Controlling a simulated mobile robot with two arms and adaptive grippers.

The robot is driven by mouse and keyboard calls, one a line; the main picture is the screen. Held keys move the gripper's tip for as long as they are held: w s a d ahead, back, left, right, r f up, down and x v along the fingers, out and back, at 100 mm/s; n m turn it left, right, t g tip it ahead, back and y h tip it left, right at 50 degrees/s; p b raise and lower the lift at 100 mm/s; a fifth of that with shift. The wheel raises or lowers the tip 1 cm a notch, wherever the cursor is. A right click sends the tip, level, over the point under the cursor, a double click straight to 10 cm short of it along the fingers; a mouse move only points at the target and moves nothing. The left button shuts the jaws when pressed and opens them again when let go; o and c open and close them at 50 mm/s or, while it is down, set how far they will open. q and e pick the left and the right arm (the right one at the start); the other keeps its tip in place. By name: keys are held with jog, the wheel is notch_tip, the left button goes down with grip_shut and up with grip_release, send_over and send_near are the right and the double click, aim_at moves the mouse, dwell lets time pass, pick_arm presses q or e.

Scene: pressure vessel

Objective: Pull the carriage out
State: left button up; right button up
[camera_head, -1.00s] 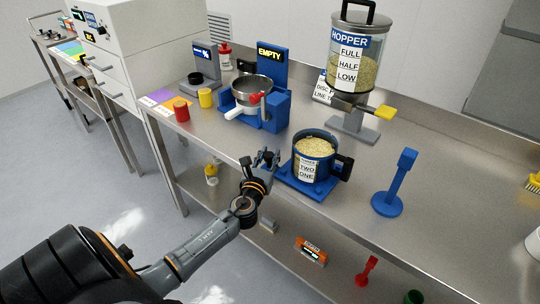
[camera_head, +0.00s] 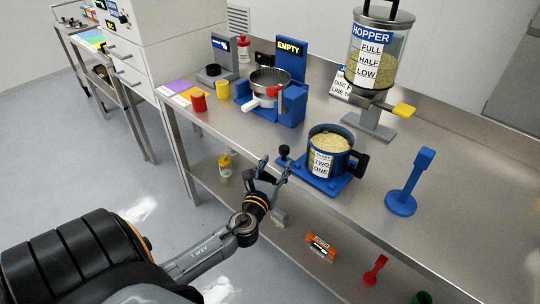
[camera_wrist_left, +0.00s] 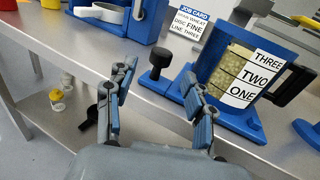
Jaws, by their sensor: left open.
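The carriage is a blue flat base (camera_head: 312,186) on the metal bench, with a black knob (camera_head: 284,151) standing at its left end. A blue pot of grain (camera_head: 330,152), labelled THREE, TWO, ONE, sits on it. In the left wrist view the knob (camera_wrist_left: 160,58) and the base (camera_wrist_left: 238,122) lie beyond my fingers. My left gripper (camera_head: 275,170) is open and empty, in front of the bench edge near the knob. It also shows in the left wrist view (camera_wrist_left: 158,80), its fingers apart with the knob seen between them. My right gripper is not in view.
A hopper (camera_head: 371,62) with a yellow handle stands behind the pot. A blue post on a round foot (camera_head: 411,182) is to the right. A blue stand marked EMPTY (camera_head: 290,65) holds a pan to the left. A lower shelf (camera_head: 215,190) runs beneath the bench.

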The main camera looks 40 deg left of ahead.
pick_arm(q)
jog(key=v, duration=0.4)
jog(key=shift+s+d, duration=0.15)
jog(key=shift+s, duration=0.25)
jog(key=s+d+f+n+g+h, duration=0.1)
jog(key=s+f+n+g, duration=0.25)
jog(key=f, duration=0.75)
jog(key=s+d+f+n+g+h, duration=0.15)
jog(key=s+f+n, duration=0.35)
jog(key=f, duration=0.7)
jog(key=s+f+n+g+h, duration=0.1)
jog(key=s+f+n+g, duration=0.35)
jog(key=f, duration=0.65)
jog(key=s+d+f+n+g+h, duration=0.1)
jog(key=s+d+f+n+g, duration=0.1)
jog(key=s+f+n, duration=0.3)
jog(key=s+d+f+n+g+h, duration=0.1)
jog(key=s+d+f+n, duration=0.4)
jog(key=s, duration=0.7)
jog(key=s+d+f+n+g+h, duration=0.1)
jog(key=s+d+f+n+g, duration=0.2)
jog(key=s+f+n, duration=0.3)
jog(key=s+d+f, duration=0.1)
jog(key=s, duration=0.2)
jog(key=shift+s+d+f, duration=0.2)
jog(key=shift+s+f, duration=0.05)
jog(key=shift+s, duration=0.1)
